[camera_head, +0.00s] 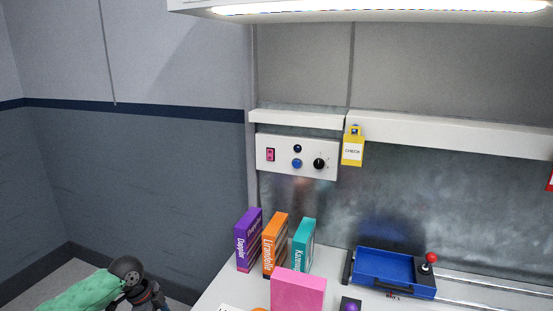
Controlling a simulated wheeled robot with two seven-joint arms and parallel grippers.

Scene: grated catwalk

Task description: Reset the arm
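Part of my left arm (85,293), with a light green covering, comes in at the bottom left corner. It ends in a dark grey round joint (128,269) and further dark links that run off the bottom edge. The arm is left of the white worktop and apart from the things on it. No fingertips of my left gripper can be made out. My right arm and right gripper are not in view.
On the worktop (215,297) stand a purple box (249,240), an orange box (275,245), a teal box (304,246) and a pink box (298,291). A blue tray (384,267) and a red-knobbed lever (431,258) are at right. A control panel (297,157) and yellow tag (353,148) are behind.

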